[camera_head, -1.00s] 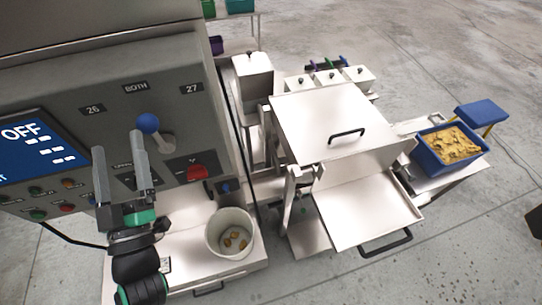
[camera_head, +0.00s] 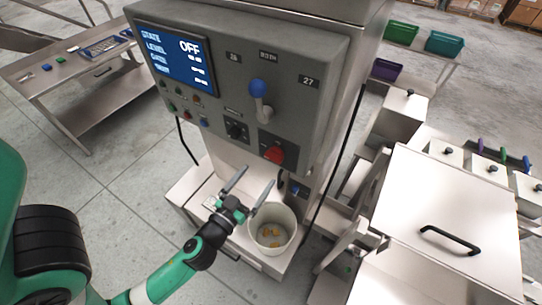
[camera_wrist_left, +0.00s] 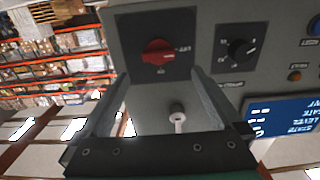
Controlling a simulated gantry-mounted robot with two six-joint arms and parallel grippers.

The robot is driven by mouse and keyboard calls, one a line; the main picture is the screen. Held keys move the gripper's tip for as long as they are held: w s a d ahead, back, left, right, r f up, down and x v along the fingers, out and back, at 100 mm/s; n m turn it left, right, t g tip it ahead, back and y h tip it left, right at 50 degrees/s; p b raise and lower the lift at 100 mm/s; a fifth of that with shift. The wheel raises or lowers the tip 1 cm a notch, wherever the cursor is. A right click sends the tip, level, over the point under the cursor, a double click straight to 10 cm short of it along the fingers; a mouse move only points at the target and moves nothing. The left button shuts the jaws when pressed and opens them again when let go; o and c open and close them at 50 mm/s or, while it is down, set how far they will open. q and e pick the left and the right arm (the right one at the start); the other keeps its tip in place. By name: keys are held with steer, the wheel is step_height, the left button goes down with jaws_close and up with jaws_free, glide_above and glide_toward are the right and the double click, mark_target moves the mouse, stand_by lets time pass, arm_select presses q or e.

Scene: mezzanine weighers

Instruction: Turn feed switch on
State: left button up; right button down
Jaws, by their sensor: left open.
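The grey control panel (camera_head: 232,75) carries a red rotary switch (camera_head: 273,154), a black rotary knob (camera_head: 236,130) and a blue-balled lever (camera_head: 259,90). The screen (camera_head: 178,58) reads OFF on its top line. I cannot read which control is labelled feed. My left gripper (camera_head: 259,176) is open and empty, with its fingers pointing up just below the red switch in the head view. In the left wrist view, the red switch (camera_wrist_left: 158,50) shows between the finger lines, apart from them, and the black knob (camera_wrist_left: 240,48) is right of them. My right gripper is not in view.
A white bucket (camera_head: 272,230) with a few yellow pieces stands right of my left gripper. Small buttons (camera_head: 187,103) sit under the screen. A metal machine with a handled lid (camera_head: 450,215) stands to the right, and a steel bench (camera_head: 75,80) far left.

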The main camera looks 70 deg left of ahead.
mark_target(272, 159)
arm_select(q)
steer(key=p+x, duration=0.2)
steer(key=x, duration=0.5)
steer(key=shift+r, duration=0.15)
steer(key=shift+w+a+p, duration=0.3)
steer(key=shift+w+a, duration=0.05)
steer(key=shift+w, duration=0.15)
steer(key=c, duration=1.3)
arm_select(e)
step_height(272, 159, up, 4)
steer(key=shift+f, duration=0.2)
